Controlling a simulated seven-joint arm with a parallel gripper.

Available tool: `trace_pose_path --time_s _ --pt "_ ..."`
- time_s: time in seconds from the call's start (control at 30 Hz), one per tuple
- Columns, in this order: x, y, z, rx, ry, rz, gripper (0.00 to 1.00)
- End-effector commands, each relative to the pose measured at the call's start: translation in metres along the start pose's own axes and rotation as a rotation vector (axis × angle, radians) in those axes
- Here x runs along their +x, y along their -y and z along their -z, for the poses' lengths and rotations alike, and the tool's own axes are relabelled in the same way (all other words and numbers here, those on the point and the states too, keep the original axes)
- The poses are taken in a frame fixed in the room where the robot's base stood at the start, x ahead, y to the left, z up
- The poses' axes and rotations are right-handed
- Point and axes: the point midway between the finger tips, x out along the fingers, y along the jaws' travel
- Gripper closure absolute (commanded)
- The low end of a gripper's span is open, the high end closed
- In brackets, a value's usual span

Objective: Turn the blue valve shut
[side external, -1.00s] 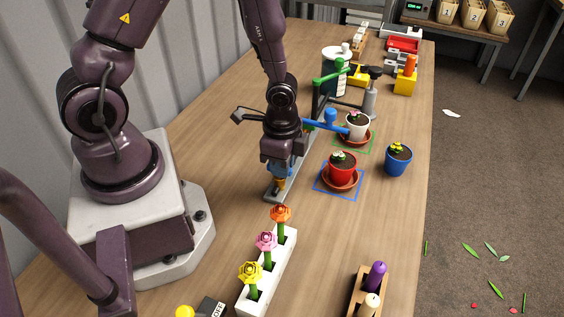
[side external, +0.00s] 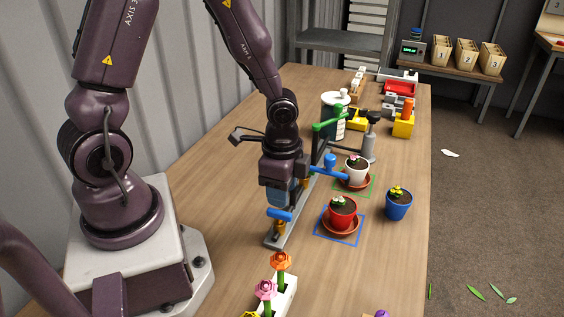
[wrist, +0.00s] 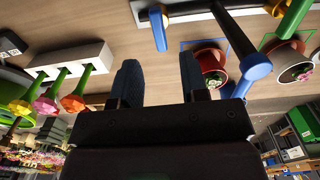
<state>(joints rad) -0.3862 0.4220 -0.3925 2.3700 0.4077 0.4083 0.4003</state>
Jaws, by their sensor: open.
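The blue valve handle (side external: 279,214) sits on a brass valve body at the near end of a grey rail (side external: 275,240). The handle lies crosswise to the rail. It also shows in the wrist view (wrist: 159,30), beyond the fingertips. My gripper (side external: 282,201) is just above the handle, apart from it as far as I can tell. In the wrist view my gripper (wrist: 159,64) has its two fingers spread, with nothing between them.
A red pot (side external: 343,211) stands right of the rail on a blue-outlined square; a blue pot (side external: 398,206) is farther right. A flower block (side external: 281,297) is in front. A green spout (side external: 331,122) stands behind.

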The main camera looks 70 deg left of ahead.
Motion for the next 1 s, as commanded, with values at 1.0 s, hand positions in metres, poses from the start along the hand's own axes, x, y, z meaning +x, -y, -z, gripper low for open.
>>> trace_pose_path --time_s 1.0 --pt "-0.072 -0.004 -0.005 -0.106 0.022 -0.022 0.6"
